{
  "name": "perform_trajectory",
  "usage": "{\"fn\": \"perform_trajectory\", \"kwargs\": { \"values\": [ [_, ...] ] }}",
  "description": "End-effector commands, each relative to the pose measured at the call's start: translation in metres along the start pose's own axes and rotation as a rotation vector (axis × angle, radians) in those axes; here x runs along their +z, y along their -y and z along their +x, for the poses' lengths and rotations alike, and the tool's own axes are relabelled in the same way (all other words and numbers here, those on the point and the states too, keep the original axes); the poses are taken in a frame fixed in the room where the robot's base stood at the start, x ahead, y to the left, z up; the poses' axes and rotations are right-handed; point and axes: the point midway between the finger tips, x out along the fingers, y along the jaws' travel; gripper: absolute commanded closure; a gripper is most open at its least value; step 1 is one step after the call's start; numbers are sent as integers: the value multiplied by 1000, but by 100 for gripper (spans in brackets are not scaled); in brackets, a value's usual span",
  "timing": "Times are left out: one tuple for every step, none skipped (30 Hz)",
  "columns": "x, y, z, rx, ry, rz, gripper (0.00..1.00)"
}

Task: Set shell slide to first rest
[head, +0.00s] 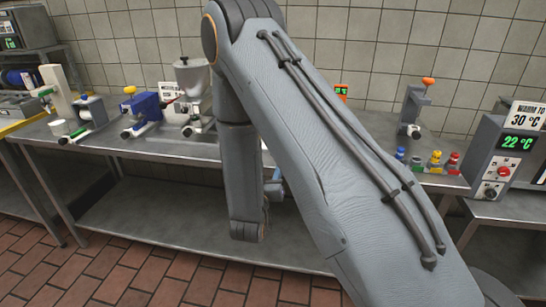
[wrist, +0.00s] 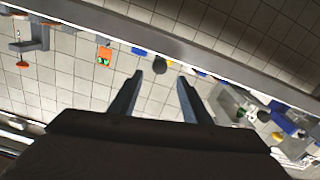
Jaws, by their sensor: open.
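I cannot tell for sure which part is the shell slide. Candidate bench machines in the head view are a cream one with a green knob (head: 57,92), a blue one with a yellow knob (head: 143,106), a steel hopper machine (head: 193,85) and a grey upright one with an orange knob (head: 413,105). My gripper (wrist: 158,88) shows in the wrist view with its two fingers apart and nothing between them. My arm hides most of it in the head view, and it touches no machine that I can see.
A steel bench (head: 165,147) runs along the tiled wall. Small coloured pieces (head: 434,161) stand at its right, beside a control box (head: 500,150) reading 22 °C. A small orange display (head: 341,91) shows behind my arm. My arm covers the middle of the bench. Brick-red floor (head: 110,275) lies clear in front.

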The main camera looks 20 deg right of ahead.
Motion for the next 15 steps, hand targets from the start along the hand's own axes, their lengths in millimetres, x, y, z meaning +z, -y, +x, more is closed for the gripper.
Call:
{"fn": "perform_trajectory", "kwargs": {
  "values": [
    [-1,-2,8,5,-1,2,57],
    [-2,-2,13,4,-1,1,57],
    [-2,-2,20,3,-1,1,57],
    [-1,-2,24,4,0,1,57],
    [-1,-2,29,4,1,2,57],
    [-1,-2,35,3,0,2,57],
    [-1,-2,39,2,0,1,57],
    [-1,-2,43,3,0,1,57],
    [-1,-2,48,3,1,1,57],
    [-1,-2,52,2,1,1,57],
    [-1,-1,54,1,1,1,57],
    [-1,-1,58,1,0,1,57],
    [-1,-1,60,0,0,1,57],
    [-1,-1,61,0,1,1,57],
    [0,-1,62,0,1,1,57]
  ]
}}
